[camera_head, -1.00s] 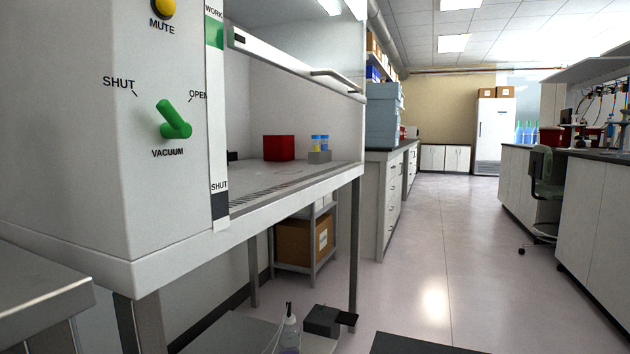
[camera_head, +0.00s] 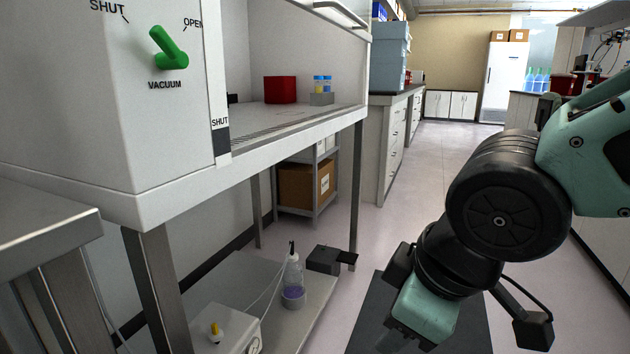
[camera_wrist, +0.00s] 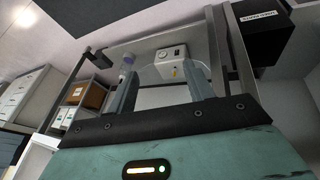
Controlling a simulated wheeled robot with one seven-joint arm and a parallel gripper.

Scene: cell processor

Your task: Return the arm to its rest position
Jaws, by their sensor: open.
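My arm shows at the right of the head view, teal and black, bent downward in front of the cabinet. Its lower end reaches the bottom edge of that view, where the fingers do not show clearly. In the wrist view my gripper (camera_wrist: 158,90) has its two grey fingers apart with nothing held between them. Beyond the fingers are a bottle with purple liquid (camera_head: 293,291) and a white pump box (camera_wrist: 172,65), both on a low shelf and apart from the fingers.
The safety cabinet (camera_head: 150,180) with its green vacuum knob (camera_head: 168,48) fills the left. Its worktop holds a red box (camera_head: 280,90) and a small rack with yellow-and-blue tubes (camera_head: 322,90). A cardboard box (camera_head: 305,186) stands below. The aisle floor (camera_head: 430,160) is open behind my arm.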

